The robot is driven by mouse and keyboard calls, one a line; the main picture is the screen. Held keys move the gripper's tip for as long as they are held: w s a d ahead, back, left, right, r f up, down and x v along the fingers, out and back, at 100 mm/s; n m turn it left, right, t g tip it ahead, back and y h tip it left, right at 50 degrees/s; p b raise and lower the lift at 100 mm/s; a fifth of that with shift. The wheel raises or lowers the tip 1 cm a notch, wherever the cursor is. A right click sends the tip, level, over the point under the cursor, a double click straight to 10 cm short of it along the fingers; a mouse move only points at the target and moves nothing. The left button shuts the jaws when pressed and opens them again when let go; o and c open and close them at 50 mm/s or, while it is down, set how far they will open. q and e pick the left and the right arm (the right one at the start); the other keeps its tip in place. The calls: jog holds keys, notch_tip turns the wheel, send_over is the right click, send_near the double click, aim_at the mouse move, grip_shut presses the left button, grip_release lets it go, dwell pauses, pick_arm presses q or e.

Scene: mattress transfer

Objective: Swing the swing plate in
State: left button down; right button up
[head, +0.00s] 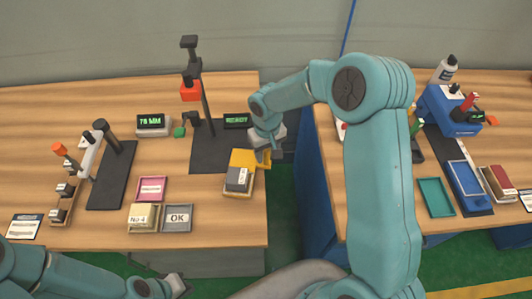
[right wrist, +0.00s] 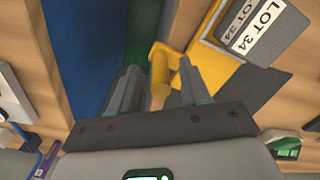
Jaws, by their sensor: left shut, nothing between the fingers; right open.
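The yellow swing plate (head: 243,157) is at the right edge of the left table, beside a grey block marked LOT 34 (head: 238,179). The right wrist view also shows the plate (right wrist: 215,72), with an upright yellow peg (right wrist: 160,65) at its outer end. My right gripper (head: 268,148) is at this end of the plate. In the right wrist view my right gripper (right wrist: 157,82) is open, with the peg between its two fingers; contact cannot be told. My left gripper (head: 178,284) is shut and empty, low in the head view in front of the left table.
A black stand (head: 207,110) with a red head rises behind the plate. Trays, including an OK tray (head: 177,218) and a pink tray (head: 149,188), lie left of it. A gap separates the left table from the right table (head: 330,185), which bears a blue device (head: 447,112).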

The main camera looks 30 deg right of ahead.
jog(key=shift+s+f, duration=0.1)
jog(key=shift+f, duration=1)
jog(key=shift+c, duration=0.3)
grip_shut()
jog(key=shift+a, duration=0.15)
